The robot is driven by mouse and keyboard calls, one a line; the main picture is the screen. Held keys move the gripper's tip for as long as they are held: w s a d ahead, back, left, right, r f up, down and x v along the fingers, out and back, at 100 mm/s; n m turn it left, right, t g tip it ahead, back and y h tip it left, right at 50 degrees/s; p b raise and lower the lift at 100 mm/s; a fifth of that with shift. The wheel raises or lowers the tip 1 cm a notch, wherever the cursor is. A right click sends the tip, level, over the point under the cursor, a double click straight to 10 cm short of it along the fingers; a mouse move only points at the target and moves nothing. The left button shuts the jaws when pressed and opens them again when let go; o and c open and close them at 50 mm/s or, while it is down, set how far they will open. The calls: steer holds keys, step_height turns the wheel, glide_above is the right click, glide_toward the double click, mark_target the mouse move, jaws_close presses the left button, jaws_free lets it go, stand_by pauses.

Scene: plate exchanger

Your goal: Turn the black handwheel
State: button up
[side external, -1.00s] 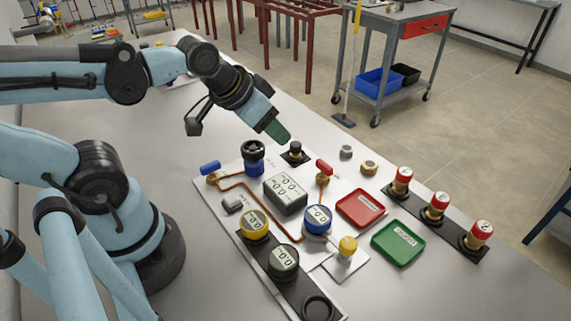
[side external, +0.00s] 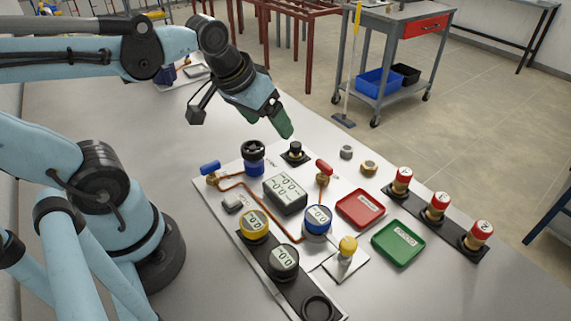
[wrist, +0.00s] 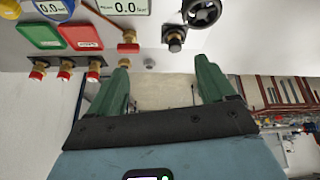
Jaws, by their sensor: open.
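The black handwheel (side external: 252,149) sits on top of a blue body at the back left of the panel. It also shows in the wrist view (wrist: 202,13) at the top edge, partly cut off. My gripper (side external: 284,128) hangs above the back edge of the panel, right of and higher than the handwheel, and does not touch it. In the wrist view its two green fingers (wrist: 162,75) are spread apart with nothing between them.
A small black knob (side external: 295,149) stands right of the handwheel. Blue-handled (side external: 210,167) and red-handled (side external: 324,167) valves are near it, with a display box (side external: 286,194) in front. A red tray (side external: 361,209) and a green tray (side external: 398,243) lie at right. The table behind is mostly clear.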

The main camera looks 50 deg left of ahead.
mark_target(253, 145)
steer(key=a+r+n+g, duration=0.3)
steer(key=a+n+g, duration=0.3)
steer(key=n, duration=0.3)
steer(key=shift+f, duration=5.8)
steer(key=c, duration=1.1)
steer(key=shift+o, duration=0.2)
steer(key=shift+m, duration=0.3)
